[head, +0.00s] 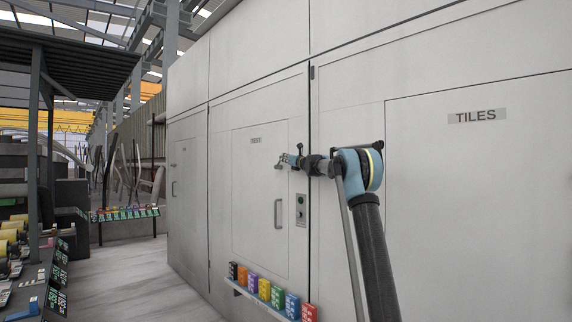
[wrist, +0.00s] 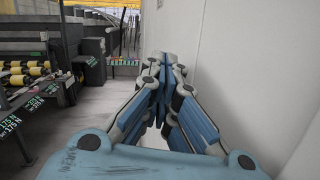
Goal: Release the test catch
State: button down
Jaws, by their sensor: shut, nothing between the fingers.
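My gripper (head: 281,161) is held out in front of a pale cabinet door (head: 258,180) with a small label. In the wrist view my gripper (wrist: 165,62) has its blue-padded fingers together, with nothing between them. The door has a grey pull handle (head: 278,213) below my gripper. A narrow control plate (head: 301,211) with a green button is to the right of the handle. No part is clearly marked as the test catch; my gripper and arm cover some of the door's upper right edge. I cannot tell whether my fingers touch the door.
A shelf of coloured boxes (head: 265,290) juts out low under the door. A larger panel marked TILES (head: 477,116) is at the right. Racks with rolls (head: 15,240) stand at the left. The floor (head: 135,280) between them is clear.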

jog(key=shift+r, duration=0.1)
jog(key=shift+w+a+r, duration=0.7)
jog(key=shift+w+r, duration=0.05)
jog(key=shift+r, duration=0.15)
jog(key=shift+w+a+r, duration=0.65)
jog(key=shift+w+r, duration=0.05)
jog(key=shift+r, duration=0.15)
jog(key=v, duration=1.1)
jog(key=shift+s+d, duration=0.2)
jog(key=shift+s, duration=0.1)
jog(key=shift+f, duration=0.1)
dwell(0.3)
